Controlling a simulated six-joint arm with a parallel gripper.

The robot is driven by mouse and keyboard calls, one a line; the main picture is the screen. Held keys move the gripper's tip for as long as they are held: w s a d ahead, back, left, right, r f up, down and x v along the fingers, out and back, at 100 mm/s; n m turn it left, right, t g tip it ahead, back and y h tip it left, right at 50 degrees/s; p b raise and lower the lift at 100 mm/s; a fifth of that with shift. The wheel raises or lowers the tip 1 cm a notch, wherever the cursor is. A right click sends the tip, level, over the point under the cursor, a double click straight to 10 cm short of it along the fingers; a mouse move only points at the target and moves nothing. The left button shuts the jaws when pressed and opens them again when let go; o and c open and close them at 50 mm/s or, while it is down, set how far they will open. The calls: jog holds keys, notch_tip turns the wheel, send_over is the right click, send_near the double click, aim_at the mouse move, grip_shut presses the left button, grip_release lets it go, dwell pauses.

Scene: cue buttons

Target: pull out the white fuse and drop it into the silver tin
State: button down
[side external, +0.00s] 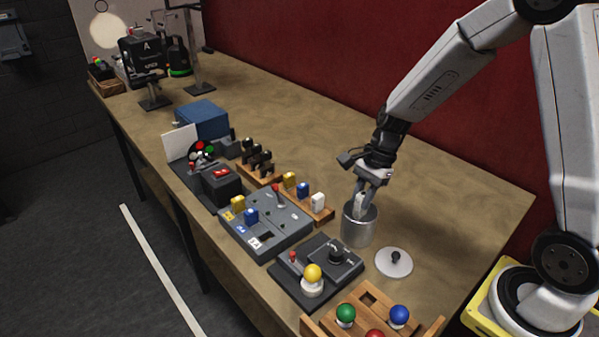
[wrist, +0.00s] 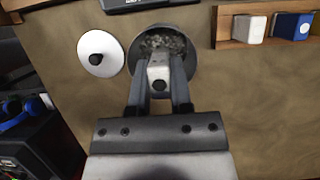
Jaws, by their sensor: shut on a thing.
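My gripper (side external: 361,203) points down over the silver tin (side external: 358,231) and is shut on a white fuse. In the wrist view, the white fuse (wrist: 158,70) sits between the fingertips (wrist: 159,88), in front of the open mouth of the tin (wrist: 135,50). Grey, grainy matter shows inside the tin. In the side view the fingertips are at about rim height; I cannot tell how far the fuse reaches inside. The grey fuse panel (side external: 284,229) holds a yellow fuse (side external: 238,203) and a blue fuse (side external: 251,216); its white-labelled place shows a dark empty slot (side external: 266,236).
A wooden rack (side external: 322,215) beside the tin holds yellow, blue and white (side external: 318,201) blocks. The round lid (side external: 394,263) lies right of the tin. A dark box with a yellow button (side external: 313,272) stands in front. Bare table (side external: 455,205) lies behind the tin.

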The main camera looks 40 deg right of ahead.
jog(key=shift+c, duration=2.2)
grip_release()
jog(key=shift+r, duration=0.1)
jog(key=shift+r, duration=3.45)
jog(key=shift+s+f, duration=0.1)
jog(key=s+a+f+n+t+h, duration=0.1)
jog(key=s+f+n+h, duration=0.3)
jog(key=n, duration=1.4)
jog(key=s+t, duration=0.1)
jog(key=s, duration=0.2)
jog(key=shift+s+a+f+t, duration=0.2)
jog(key=shift+s+a+t, duration=0.1)
jog(key=shift+s, duration=0.05)
